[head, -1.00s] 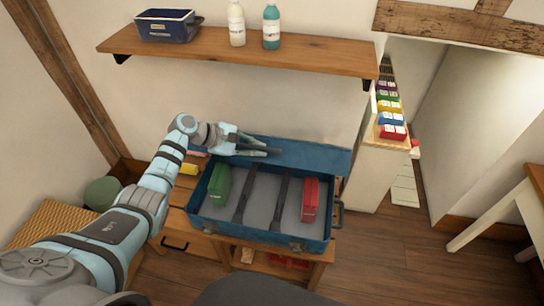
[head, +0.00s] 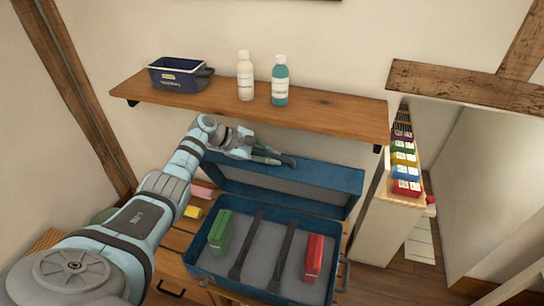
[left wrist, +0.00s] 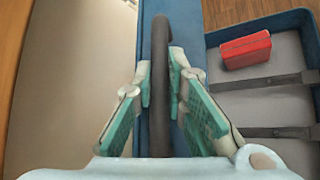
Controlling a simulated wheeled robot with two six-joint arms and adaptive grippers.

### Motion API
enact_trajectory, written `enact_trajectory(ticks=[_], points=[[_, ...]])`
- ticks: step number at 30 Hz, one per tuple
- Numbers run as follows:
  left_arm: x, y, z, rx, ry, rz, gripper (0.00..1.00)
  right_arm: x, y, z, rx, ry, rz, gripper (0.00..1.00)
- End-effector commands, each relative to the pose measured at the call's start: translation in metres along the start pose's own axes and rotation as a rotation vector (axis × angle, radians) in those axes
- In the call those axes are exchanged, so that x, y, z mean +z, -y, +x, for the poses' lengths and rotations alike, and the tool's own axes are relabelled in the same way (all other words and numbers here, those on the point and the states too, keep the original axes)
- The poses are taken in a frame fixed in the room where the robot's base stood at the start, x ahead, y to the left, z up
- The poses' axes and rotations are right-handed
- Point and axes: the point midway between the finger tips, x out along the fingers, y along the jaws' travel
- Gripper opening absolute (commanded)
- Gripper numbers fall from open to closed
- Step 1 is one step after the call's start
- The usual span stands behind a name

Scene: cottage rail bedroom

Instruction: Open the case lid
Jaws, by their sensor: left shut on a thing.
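The blue case (head: 262,293) stands on a wooden cabinet, its grey-lined inside exposed. Its blue lid (head: 335,178) is raised at the back, and its grey inner face shows. My left gripper (head: 281,158) is at the lid's upper edge, left of its middle. In the left wrist view its fingers (left wrist: 161,75) are close on both sides of a dark bar (left wrist: 160,35), which lies over the blue surface of the lid. How the bar joins the lid cannot be told. My right gripper is in neither view.
The case holds a green box (head: 221,232), a red box (head: 314,258) and two dark straps (head: 284,250). A wooden shelf (head: 250,109) above carries a navy basin (head: 180,75) and two bottles (head: 245,76). A narrow shelf with coloured boxes (head: 405,172) stands at right.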

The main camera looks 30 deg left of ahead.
Motion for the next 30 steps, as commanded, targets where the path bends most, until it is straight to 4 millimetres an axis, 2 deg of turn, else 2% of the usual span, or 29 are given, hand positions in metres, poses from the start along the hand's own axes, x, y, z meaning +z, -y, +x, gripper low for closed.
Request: enact_trajectory(ticks=[5, 6, 9, 17, 20, 23, 30], points=[[0.0, -0.001, 0.001, 0.001, -0.003, 0.0, 0.0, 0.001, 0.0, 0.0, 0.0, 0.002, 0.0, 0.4], [0.0, -0.001, 0.001, 0.001, -0.003, 0.001, 0.19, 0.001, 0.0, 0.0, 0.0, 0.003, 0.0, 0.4], [0.0, -0.001, 0.001, 0.0, -0.002, 0.001, 0.33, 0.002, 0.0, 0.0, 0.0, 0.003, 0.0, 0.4], [0.001, -0.001, 0.001, -0.001, -0.001, 0.002, 0.33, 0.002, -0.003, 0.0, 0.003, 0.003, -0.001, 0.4], [0.0, 0.0, -0.005, -0.001, -0.001, 0.002, 0.33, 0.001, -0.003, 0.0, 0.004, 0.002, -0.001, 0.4], [-0.001, 0.0, -0.024, -0.002, -0.004, 0.006, 0.33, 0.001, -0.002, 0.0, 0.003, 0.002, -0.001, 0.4], [-0.001, 0.0, -0.091, -0.002, -0.006, 0.004, 0.33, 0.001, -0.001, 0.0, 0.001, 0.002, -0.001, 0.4]])
